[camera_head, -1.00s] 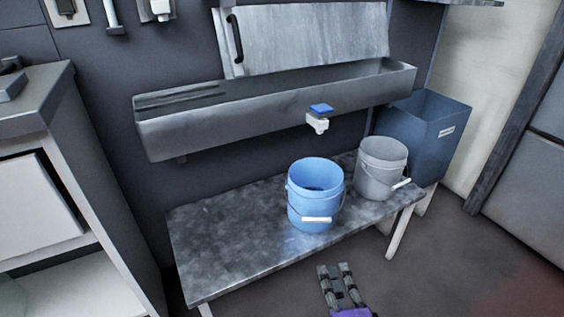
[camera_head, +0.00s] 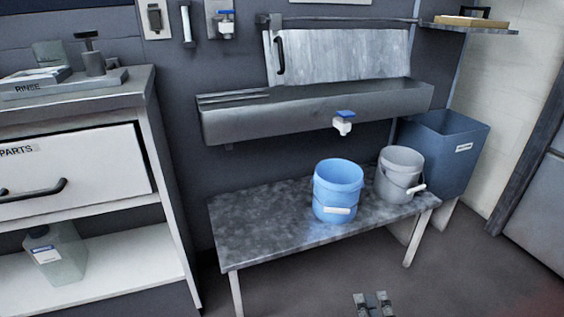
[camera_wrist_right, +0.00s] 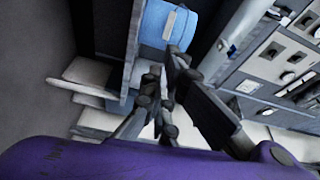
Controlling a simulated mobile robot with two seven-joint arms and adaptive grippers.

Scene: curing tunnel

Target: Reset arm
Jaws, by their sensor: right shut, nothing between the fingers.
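My right gripper (camera_head: 374,303) shows at the bottom edge of the head view, in front of the bench and below it in the picture. It holds nothing. In the right wrist view its dark fingers (camera_wrist_right: 162,92) are close together, with the purple arm part below them. My left gripper is not in view.
A blue bucket (camera_head: 338,178) and a grey bucket (camera_head: 399,165) stand on the low bench (camera_head: 265,224). A trough (camera_head: 300,114) with a blue-topped tap (camera_head: 344,118) is above. A dark blue bin (camera_head: 445,150) stands right. A drawer cabinet (camera_head: 75,178) stands left. Floor before the bench looks clear.

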